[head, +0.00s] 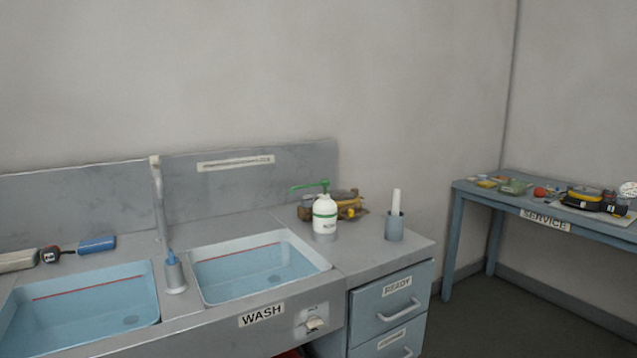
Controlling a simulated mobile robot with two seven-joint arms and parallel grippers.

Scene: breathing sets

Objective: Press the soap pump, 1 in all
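The soap pump (325,215) is a white bottle with a green band and a green pump head. It stands upright on the grey counter, just right of the right-hand basin. Its green spout points left. Neither of my grippers is in the head view, and nothing touches the pump.
Two basins with blue water, left (85,305) and right (255,268), sit in the counter marked WASH. A yellow-brown device (349,207) lies close behind the pump. A grey cup (394,228) with a white stick stands to its right. A blue service table (545,208) stands farther right.

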